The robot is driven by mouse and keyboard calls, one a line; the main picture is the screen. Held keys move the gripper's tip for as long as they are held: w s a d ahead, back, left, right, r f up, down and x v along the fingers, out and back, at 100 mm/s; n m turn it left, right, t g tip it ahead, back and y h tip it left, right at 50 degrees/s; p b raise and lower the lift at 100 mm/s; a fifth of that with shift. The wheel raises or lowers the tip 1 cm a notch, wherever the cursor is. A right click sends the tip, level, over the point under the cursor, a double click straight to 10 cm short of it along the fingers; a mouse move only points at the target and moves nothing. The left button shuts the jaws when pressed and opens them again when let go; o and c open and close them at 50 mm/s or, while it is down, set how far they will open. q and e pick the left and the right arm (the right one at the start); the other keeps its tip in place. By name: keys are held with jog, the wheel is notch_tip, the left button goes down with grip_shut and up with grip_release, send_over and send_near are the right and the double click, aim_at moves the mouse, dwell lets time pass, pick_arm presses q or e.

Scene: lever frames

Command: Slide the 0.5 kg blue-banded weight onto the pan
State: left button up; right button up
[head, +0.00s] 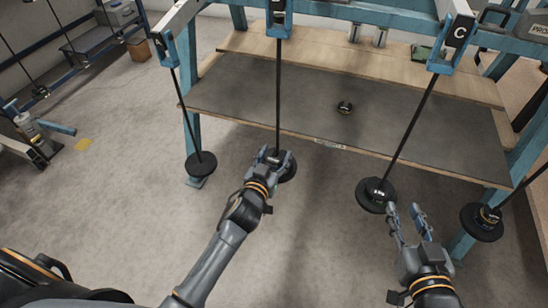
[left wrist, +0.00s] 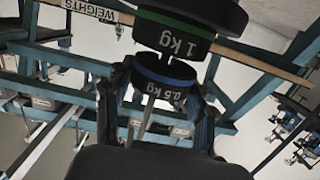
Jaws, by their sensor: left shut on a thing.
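The blue-banded 0.5 kg weight (left wrist: 165,78) is a dark slotted disc between my left fingers in the left wrist view. My left gripper (head: 274,156) is shut on it, beside the rod of the second hanger from the left. The hanger's dark round pan (head: 288,172) shows partly behind the gripper. A larger green-banded 1 kg weight (left wrist: 180,38) is close to the held weight in the wrist view. I cannot tell whether the two touch. My right gripper (head: 410,222) is open and empty, just right of another hanger's loaded pan (head: 372,204).
A small dark weight (head: 345,107) lies on the bench's grey mat (head: 240,98). Other hanging pans are at the left (head: 201,170) and far right (head: 481,229). Blue posts and thin rods stand around the bench. The floor at left is mostly free.

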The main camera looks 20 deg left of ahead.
pick_arm(q)
jog(key=shift+w+r, duration=0.15)
jog(key=shift+w, duration=0.9)
pick_arm(e)
jog(key=shift+w+a+r, duration=0.1)
jog(key=shift+r, duration=0.15)
pick_arm(q)
jog(key=shift+f+b, duration=0.35)
jog(key=shift+f, duration=0.1)
pick_arm(e)
jog(key=shift+w+a+r+t+y, duration=0.15)
jog(key=shift+r+t+y, duration=0.05)
jog(key=shift+r+t, duration=0.4)
jog(key=shift+w+a+r+t+y, duration=0.1)
jog(key=shift+w+r+t+y, duration=0.1)
jog(key=shift+r+t, duration=0.35)
dwell(0.6)
jog(key=shift+r, duration=0.1)
pick_arm(q)
jog(key=o, duration=1.4)
jog(key=shift+o, duration=0.2)
jog(key=shift+f, duration=0.2)
pick_arm(e)
jog(key=shift+s+g, duration=0.1)
jog(key=shift+g, duration=0.15)
pick_arm(q)
jog(key=shift+s+r, duration=0.15)
jog(key=shift+s, duration=0.05)
